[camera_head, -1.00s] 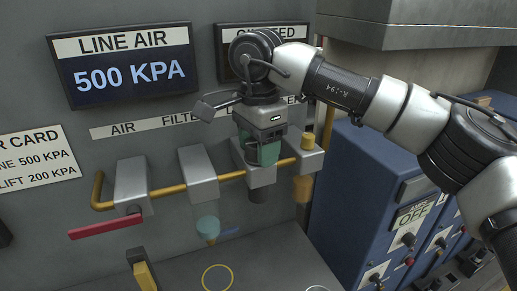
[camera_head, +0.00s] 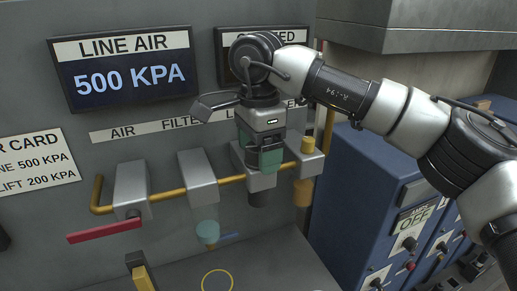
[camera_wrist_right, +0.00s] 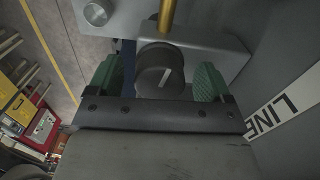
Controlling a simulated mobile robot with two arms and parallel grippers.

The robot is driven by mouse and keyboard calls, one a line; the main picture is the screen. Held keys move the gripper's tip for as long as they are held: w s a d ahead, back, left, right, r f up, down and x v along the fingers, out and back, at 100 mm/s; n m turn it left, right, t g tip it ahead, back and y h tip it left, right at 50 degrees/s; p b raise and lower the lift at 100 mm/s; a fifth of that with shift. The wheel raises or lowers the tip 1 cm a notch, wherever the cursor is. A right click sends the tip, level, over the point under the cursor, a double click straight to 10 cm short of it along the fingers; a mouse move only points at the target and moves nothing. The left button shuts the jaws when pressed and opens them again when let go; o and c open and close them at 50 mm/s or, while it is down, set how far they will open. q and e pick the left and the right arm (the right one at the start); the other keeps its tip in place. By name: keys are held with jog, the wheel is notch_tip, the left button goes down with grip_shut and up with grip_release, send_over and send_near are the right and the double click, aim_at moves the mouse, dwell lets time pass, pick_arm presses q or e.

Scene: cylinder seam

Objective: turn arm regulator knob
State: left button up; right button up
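A round dark knob (camera_wrist_right: 162,70) with a white pointer line shows in the right wrist view, on a grey block (camera_wrist_right: 215,48). My right gripper (camera_wrist_right: 158,80) is open, with one green finger on either side of the knob. Narrow gaps seem to show between the fingers and the knob, so contact is unclear. In the head view my right gripper (camera_head: 264,160) points down at the third grey block (camera_head: 262,181) on the yellow pipe (camera_head: 168,192). My left gripper is not in view.
A display (camera_head: 123,70) reads LINE AIR 500 KPA. A red lever (camera_head: 104,230) sticks out at the left block. Blue cabinets (camera_head: 360,175) with switches stand at the right.

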jog(key=shift+r, duration=0.1)
jog(key=shift+r, duration=0.3)
notch_tip(320, 180, up, 10)
jog(key=shift+b, duration=0.35)
jog(key=shift+f, duration=0.1)
